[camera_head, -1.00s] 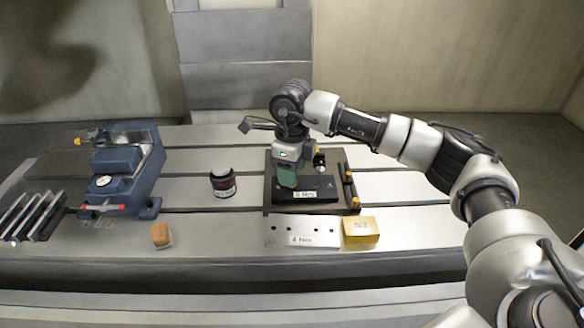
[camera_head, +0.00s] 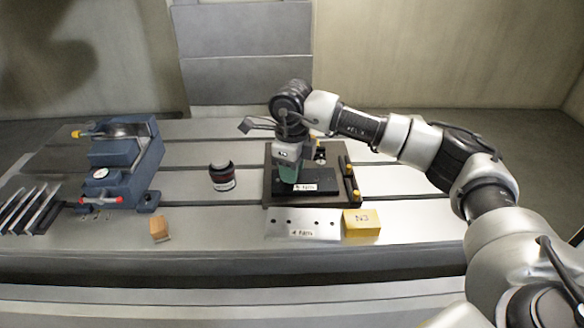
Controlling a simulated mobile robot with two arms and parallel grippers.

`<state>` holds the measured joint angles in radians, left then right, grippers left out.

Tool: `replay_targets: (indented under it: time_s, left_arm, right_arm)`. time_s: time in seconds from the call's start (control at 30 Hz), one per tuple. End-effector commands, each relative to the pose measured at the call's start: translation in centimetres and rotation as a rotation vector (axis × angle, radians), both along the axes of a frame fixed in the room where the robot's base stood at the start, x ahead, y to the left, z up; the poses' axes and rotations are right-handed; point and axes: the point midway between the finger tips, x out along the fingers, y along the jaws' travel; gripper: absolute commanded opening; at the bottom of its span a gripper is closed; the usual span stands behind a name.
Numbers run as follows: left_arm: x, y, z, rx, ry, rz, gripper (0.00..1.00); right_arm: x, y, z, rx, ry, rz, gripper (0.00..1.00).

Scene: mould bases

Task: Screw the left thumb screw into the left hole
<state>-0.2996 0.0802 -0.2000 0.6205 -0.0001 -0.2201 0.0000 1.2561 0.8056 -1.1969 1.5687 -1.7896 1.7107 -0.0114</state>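My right gripper (camera_head: 289,174) points down over the left part of the black mould base (camera_head: 318,186), which lies on a dark plate (camera_head: 268,196). Its green fingers hide the left hole and whatever is between them, so I cannot tell whether they hold the left thumb screw. A dark knob with a pale part (camera_head: 320,155), perhaps the other thumb screw, shows just right of the gripper at the back of the base. My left gripper is not in view.
A blue vise (camera_head: 125,165) stands at the left, with several metal bars (camera_head: 30,208) beside it. A dark round container (camera_head: 222,177), a small wooden block (camera_head: 160,229), a white strip with holes (camera_head: 303,224) and a yellow box (camera_head: 361,224) lie around the plate. A black bar (camera_head: 348,180) edges its right side.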

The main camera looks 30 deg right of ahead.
Motion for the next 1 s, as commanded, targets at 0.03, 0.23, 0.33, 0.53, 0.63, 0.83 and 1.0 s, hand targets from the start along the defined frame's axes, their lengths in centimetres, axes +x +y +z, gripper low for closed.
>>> replay_targets:
  time_s: [0.03,0.23,0.33,0.53,0.63,0.83,1.0]
  left_arm:
    - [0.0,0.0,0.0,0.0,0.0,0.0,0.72]
    - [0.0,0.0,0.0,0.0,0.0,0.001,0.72]
    - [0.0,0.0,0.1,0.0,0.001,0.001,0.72]
    - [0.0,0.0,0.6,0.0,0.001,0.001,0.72]
    - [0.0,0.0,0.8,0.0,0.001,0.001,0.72]
    - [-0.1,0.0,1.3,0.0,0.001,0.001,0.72]
    - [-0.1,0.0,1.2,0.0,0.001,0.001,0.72]
  right_arm:
    - [0.0,0.0,0.0,0.0,0.0,0.0,0.21]
    - [0.0,0.0,0.0,0.0,0.0,-0.001,0.0]
    - [0.0,0.0,0.0,0.0,0.0,-0.042,0.0]
    - [0.0,0.1,0.1,0.002,0.001,-0.329,0.0]
    - [0.0,0.1,0.0,0.001,0.002,-0.485,0.0]
    - [0.0,0.1,0.0,0.001,0.002,-0.737,0.0]
    - [0.0,0.0,-0.1,0.0,0.001,-0.79,0.0]
